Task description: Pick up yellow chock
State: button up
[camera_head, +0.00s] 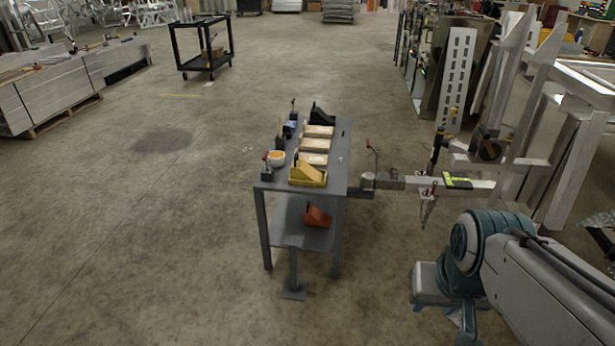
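The yellow chock (308,175) is a wedge-shaped block at the near end of the top of a grey two-level table (328,188). Nothing hides it, and its surroundings on the table are close: wooden blocks lie just behind it and small items stand to its left. My arm enters from the lower right, well apart from the table. The end of my arm and its fingers cannot be made out, so my gripper is not visible.
An orange-red chock (317,216) sits on the table's lower shelf. A black chock (322,114) and wooden blocks (315,145) share the top. An orange-filled bowl (276,157) is at left. A metal frame (490,160) stands right. Floor left and in front is clear.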

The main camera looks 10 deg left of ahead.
aim_at(300, 170)
jog(key=u, duration=1.4)
jog(key=i, duration=1.15)
jog(key=u, duration=0.4)
jog(key=i, duration=1.1)
jog(key=z, duration=1.35)
jog(key=i, duration=0.75)
jog(key=z, duration=0.8)
